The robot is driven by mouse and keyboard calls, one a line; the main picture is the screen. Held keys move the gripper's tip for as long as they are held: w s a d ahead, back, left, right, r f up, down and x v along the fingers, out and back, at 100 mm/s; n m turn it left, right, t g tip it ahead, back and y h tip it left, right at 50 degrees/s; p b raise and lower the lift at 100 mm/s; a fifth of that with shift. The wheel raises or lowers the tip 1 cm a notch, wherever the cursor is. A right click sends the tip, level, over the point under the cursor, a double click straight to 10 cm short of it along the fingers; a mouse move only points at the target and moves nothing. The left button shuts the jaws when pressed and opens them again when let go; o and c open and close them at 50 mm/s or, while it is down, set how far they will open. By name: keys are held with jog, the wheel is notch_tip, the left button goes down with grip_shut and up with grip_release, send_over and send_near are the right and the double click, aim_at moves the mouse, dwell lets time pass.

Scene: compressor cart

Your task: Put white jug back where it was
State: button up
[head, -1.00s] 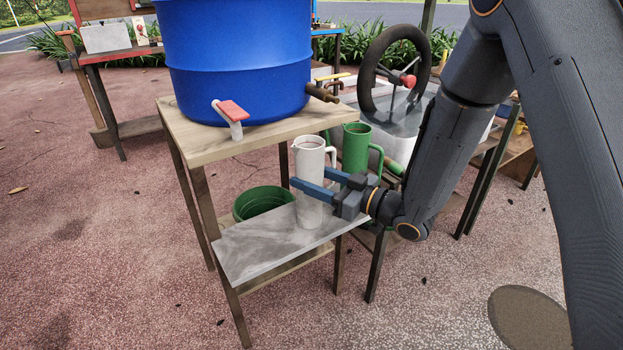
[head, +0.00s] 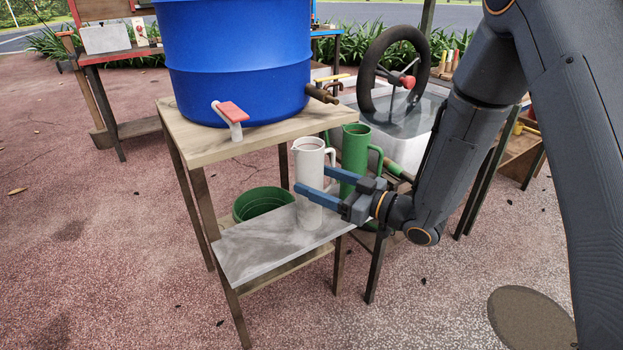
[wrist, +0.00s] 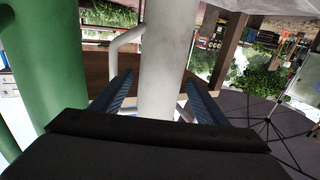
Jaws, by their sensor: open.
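The white jug (head: 309,176) stands upright on the grey shelf board (head: 250,250) in front of the blue barrel's stand. Its handle is on the right side in the head view. My gripper (head: 316,182) is open, with its two blue fingers at the jug's right side. In the wrist view the white jug (wrist: 165,65) rises between the two open fingers, with a gap on each side. The green jug (head: 355,158) stands just behind and to the right, close to my gripper; the wrist view shows its green side (wrist: 45,70) at the left.
A blue barrel (head: 235,60) with a red-handled tap (head: 231,112) sits on the wooden stand (head: 190,140). A green bucket (head: 262,202) is behind the grey board. The floor at front left is free.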

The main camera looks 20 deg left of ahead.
jog(key=v, duration=1)
